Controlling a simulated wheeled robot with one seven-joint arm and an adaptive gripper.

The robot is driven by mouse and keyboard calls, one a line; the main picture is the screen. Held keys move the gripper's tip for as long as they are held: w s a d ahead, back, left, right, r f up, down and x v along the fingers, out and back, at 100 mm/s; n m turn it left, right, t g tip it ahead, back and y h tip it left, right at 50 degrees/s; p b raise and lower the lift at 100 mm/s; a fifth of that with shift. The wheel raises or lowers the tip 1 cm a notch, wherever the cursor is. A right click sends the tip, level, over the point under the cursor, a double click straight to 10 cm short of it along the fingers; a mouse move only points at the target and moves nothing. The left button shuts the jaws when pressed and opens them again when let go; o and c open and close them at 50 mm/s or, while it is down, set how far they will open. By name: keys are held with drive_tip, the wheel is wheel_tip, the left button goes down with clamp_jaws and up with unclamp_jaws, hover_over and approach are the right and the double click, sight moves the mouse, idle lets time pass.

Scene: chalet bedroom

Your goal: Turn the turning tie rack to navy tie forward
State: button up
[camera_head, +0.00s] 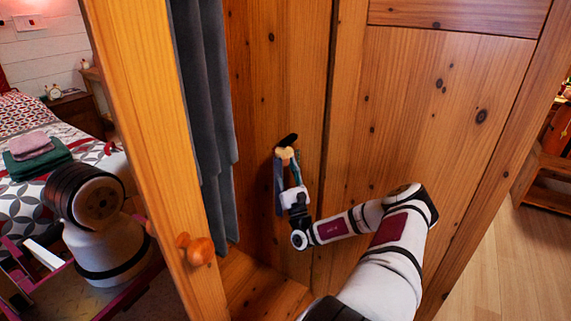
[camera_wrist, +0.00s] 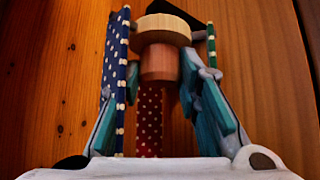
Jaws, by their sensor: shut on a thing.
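The turning tie rack (camera_head: 287,153) is mounted inside the wooden wardrobe, with a dark bracket above it. In the wrist view its pale round wooden disc (camera_wrist: 162,29) sits above a copper-brown knob (camera_wrist: 159,63). The navy tie (camera_wrist: 116,80), with white dots, hangs at the left side. A red dotted tie (camera_wrist: 149,120) hangs in the middle, behind the knob. A green dotted tie edge (camera_wrist: 211,45) shows at the right. My gripper (camera_wrist: 161,75) has its teal fingers on both sides of the knob, shut on the rack; the exact contact is partly hidden. It also shows in the head view (camera_head: 292,180).
Dark grey cloth (camera_head: 203,120) hangs in the wardrobe left of the rack. The wardrobe's front post with a round wooden knob (camera_head: 196,250) stands at the left. A wooden panel (camera_head: 420,130) is close on the right. A bed (camera_head: 35,140) is farther left.

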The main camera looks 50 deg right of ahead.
drive_tip(key=n+t+y, duration=0.1)
drive_tip(key=n+y, duration=0.1)
drive_tip(key=y, duration=0.2)
drive_tip(key=n+t+y+b, duration=0.1)
drive_tip(key=t+y, duration=0.1)
drive_tip(key=y, duration=0.1)
drive_tip(key=shift+d+n+y, duration=0.2)
drive_tip(key=shift+n+y, duration=0.2)
drive_tip(key=shift+d+n+t+y+b, duration=0.1)
drive_tip(key=shift+n+t+y+b, duration=0.2)
drive_tip(key=shift+n+y+b, duration=1.15)
drive_tip(key=shift+d+n+t+y+p, duration=0.1)
drive_tip(key=shift+n+t+y, duration=0.2)
drive_tip(key=shift+y, duration=2.75)
drive_tip(key=o, duration=1.1)
drive_tip(key=shift+o, duration=0.2)
drive_tip(key=shift+s, duration=0.1)
drive_tip(key=v, duration=1.2)
